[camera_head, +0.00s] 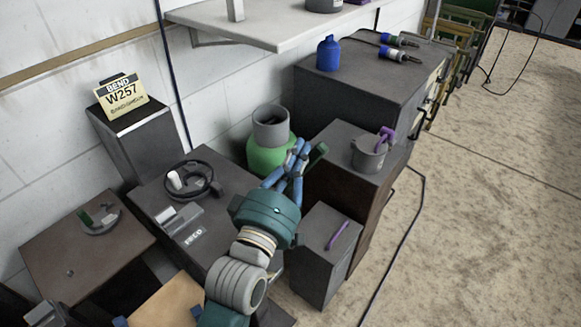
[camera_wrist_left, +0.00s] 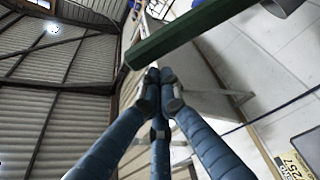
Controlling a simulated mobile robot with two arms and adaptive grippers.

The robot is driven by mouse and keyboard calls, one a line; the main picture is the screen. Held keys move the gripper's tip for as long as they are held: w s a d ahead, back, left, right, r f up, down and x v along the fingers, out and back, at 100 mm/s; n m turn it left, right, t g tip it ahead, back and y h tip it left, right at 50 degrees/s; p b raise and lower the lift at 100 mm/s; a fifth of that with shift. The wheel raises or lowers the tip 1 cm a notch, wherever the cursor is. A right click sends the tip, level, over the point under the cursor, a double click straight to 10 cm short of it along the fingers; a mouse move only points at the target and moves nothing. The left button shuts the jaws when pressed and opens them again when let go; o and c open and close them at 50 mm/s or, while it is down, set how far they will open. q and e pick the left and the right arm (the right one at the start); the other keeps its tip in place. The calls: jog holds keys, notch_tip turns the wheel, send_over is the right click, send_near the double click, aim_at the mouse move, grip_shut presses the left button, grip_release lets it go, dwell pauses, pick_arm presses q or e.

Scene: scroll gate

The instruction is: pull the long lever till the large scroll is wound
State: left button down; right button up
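My left gripper (camera_head: 301,148) is at the middle of the head view, its blue fingers pointing up and away beside a green drum with a grey cylinder on top (camera_head: 270,128). In the left wrist view the fingertips (camera_wrist_left: 160,76) are drawn together with nothing visible between them. A dark green bar (camera_wrist_left: 190,33), likely the long lever, crosses just beyond the fingertips; I cannot tell whether they touch. Its end also shows right of the fingers in the head view (camera_head: 318,154). I cannot make out a large scroll for sure. My right gripper is not in view.
Dark cabinets stand around the arm, one with a grey pot (camera_head: 368,156), a lower one with a purple handle (camera_head: 338,236). A black ring-shaped thing (camera_head: 192,181) lies on the left cabinet. A white shelf (camera_head: 285,27) juts from the wall.

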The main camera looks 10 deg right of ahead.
pick_arm(q)
jog(key=v, duration=1.1)
jog(key=shift+s, duration=0.25)
dwell(0.8)
